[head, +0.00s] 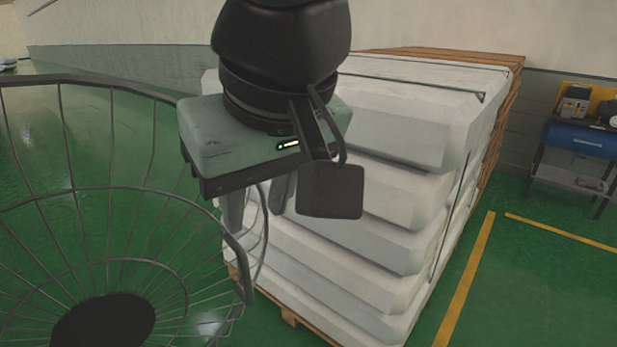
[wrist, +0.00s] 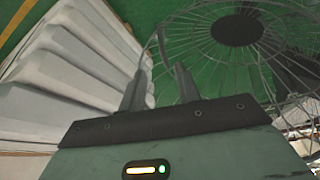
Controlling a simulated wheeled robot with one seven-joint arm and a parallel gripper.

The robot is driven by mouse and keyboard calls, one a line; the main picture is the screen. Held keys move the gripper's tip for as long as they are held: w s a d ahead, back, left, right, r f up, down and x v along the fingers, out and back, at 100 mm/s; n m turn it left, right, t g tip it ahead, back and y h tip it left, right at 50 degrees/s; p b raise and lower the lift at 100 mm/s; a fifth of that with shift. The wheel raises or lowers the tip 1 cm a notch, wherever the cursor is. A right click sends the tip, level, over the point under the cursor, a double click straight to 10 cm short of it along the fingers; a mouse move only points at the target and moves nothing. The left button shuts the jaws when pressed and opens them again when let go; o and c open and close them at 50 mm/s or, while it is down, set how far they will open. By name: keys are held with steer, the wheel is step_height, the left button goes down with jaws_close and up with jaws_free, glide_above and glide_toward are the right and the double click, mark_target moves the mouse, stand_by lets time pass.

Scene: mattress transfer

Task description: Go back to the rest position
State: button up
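My gripper (head: 256,212) hangs from my dark wrist in the middle of the head view. Its two fingers point down and stand apart, with no mattress between them. In the wrist view the fingers (wrist: 160,90) also show spread, with green floor visible between them. A stack of several white mattresses (head: 400,208) lies right of and behind the gripper in the head view. The stack also shows at the left of the wrist view (wrist: 75,55). My wrist hides part of the stack.
A round wire cage (head: 95,260) with a dark centre stands at the left, its curved rim close to my gripper. A wooden pallet (head: 290,316) lies under the mattresses. A blue tool cart (head: 582,142) stands at the right. Green floor with yellow lines (head: 468,275) is clear there.

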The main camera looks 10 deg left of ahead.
stand_by(0.3)
steer(key=s+d+f+g+h+b, duration=0.1)
steer(key=s+d+f+b, duration=0.1)
steer(key=d+f, duration=0.9)
steer(key=s+d+f+m+g+h+b, duration=0.1)
steer(key=s+d+f+g+b, duration=0.1)
steer(key=d+f, duration=0.9)
steer(key=shift+s+d+h+b, duration=0.3)
steer(key=shift+s+d+b, duration=0.2)
steer(key=shift+b, duration=0.1)
steer(key=shift+a, duration=0.1)
